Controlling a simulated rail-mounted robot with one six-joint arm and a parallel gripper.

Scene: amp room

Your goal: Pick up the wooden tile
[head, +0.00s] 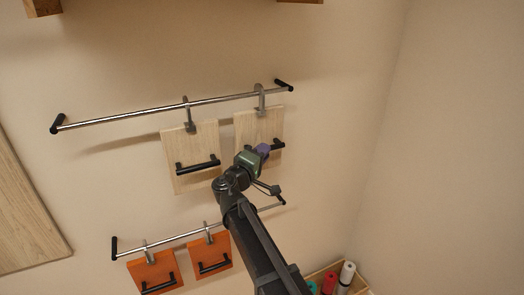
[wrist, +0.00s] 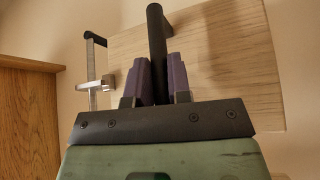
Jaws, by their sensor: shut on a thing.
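Two pale wooden tiles hang side by side by metal hooks from the upper rail (head: 170,108) in the head view. The right wooden tile (head: 247,124) has a black handle (head: 277,146) on its front, and my gripper (head: 263,151) covers part of it. In the wrist view, the purple fingers of my gripper (wrist: 161,78) are shut on this handle (wrist: 156,30), one on each side. The tile (wrist: 228,50) lies behind the fingers. The left wooden tile (head: 191,150) hangs apart with its own black handle.
Two orange tiles (head: 152,270) (head: 210,256) hang from a lower rail (head: 185,238). A wooden panel (head: 22,215) is on the wall at far left. A box with rolls (head: 346,273) stands at lower right. The right wall is bare.

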